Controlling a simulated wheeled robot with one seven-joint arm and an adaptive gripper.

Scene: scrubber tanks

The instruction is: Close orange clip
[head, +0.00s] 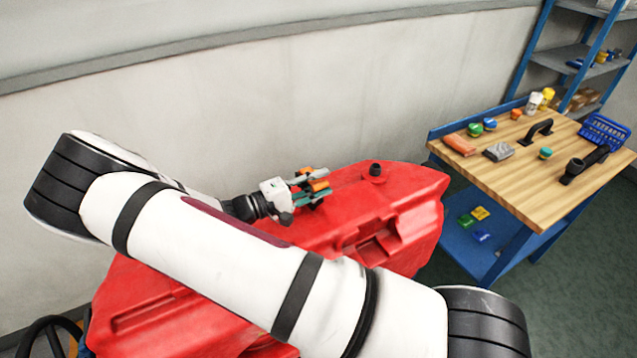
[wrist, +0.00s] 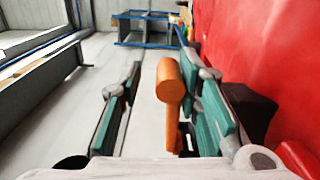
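The orange clip (wrist: 171,90) shows in the wrist view as an orange lever with a rounded end, beside the red tank (wrist: 246,55). It lies between the two green-padded fingers of my gripper (wrist: 168,118), closer to the right finger. The fingers are apart, and a gap shows between the clip and the left finger. I cannot tell whether the right finger touches the clip. In the head view my gripper (head: 313,186) is over the top of the red tank (head: 410,192), with orange showing at its fingers. The clip's base is hidden.
A wood-topped workbench (head: 519,187) with several small items stands to the right of the tank. A blue shelf rack (head: 567,55) is behind it. A black cap (head: 375,169) stands up from the tank. A pale wall (head: 270,100) runs close behind the tank.

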